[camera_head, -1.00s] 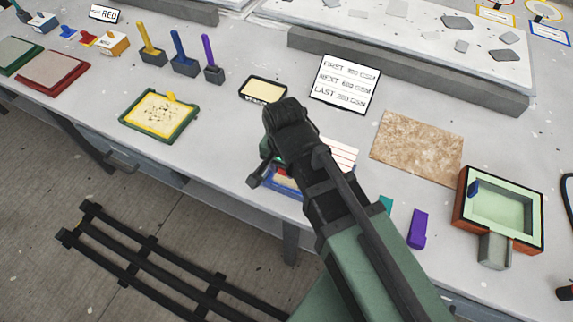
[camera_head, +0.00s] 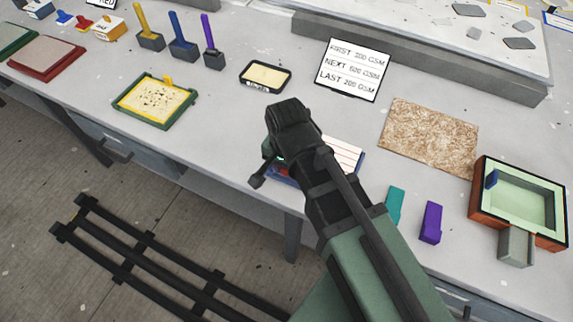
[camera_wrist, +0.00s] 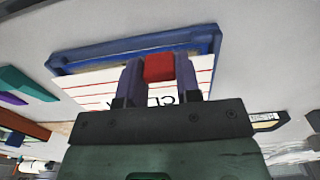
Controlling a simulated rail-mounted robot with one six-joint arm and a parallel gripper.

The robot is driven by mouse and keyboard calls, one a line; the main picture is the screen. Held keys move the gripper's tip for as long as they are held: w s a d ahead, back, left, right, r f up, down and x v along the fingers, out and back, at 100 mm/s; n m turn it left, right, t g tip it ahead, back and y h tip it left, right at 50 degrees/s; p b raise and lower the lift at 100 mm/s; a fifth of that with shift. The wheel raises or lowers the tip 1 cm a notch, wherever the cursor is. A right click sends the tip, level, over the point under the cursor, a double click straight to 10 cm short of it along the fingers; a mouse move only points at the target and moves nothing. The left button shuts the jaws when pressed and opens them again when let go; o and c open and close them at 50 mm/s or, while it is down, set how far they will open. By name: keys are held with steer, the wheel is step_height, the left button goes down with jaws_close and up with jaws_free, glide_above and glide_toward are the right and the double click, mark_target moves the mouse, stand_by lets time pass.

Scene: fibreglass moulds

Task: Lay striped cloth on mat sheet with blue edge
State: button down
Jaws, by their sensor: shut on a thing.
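The striped cloth, white with red stripes and dark lettering, lies partly behind my arm in the head view (camera_head: 345,153). It shows in the wrist view too (camera_wrist: 90,84). My gripper (camera_wrist: 159,62) is shut on a red tab (camera_wrist: 159,68) at the cloth. The blue-edged mat sheet (camera_wrist: 120,50) is close against the cloth in the wrist view, its blue rim showing beyond the cloth's far edge. In the head view, a bit of blue edge shows beside my wrist. Most of the sheet is hidden, and I cannot tell whether the cloth touches it.
A tan fibre mat (camera_head: 430,138) and an orange-walled mould (camera_head: 556,237) lie to the right. Teal (camera_head: 394,207) and purple (camera_head: 431,222) blocks stand near the front edge. A green-framed tray (camera_head: 155,100), a small black-rimmed tray (camera_head: 265,76) and a lettered sign (camera_head: 352,70) are further left and behind.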

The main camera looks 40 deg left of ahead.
steer(key=shift+g, duration=0.4)
steer(key=shift+f, duration=0.15)
steer(key=shift+f, duration=0.1)
stand_by(0.8)
steer(key=shift+f+b, duration=0.8)
steer(key=shift+b, duration=0.2)
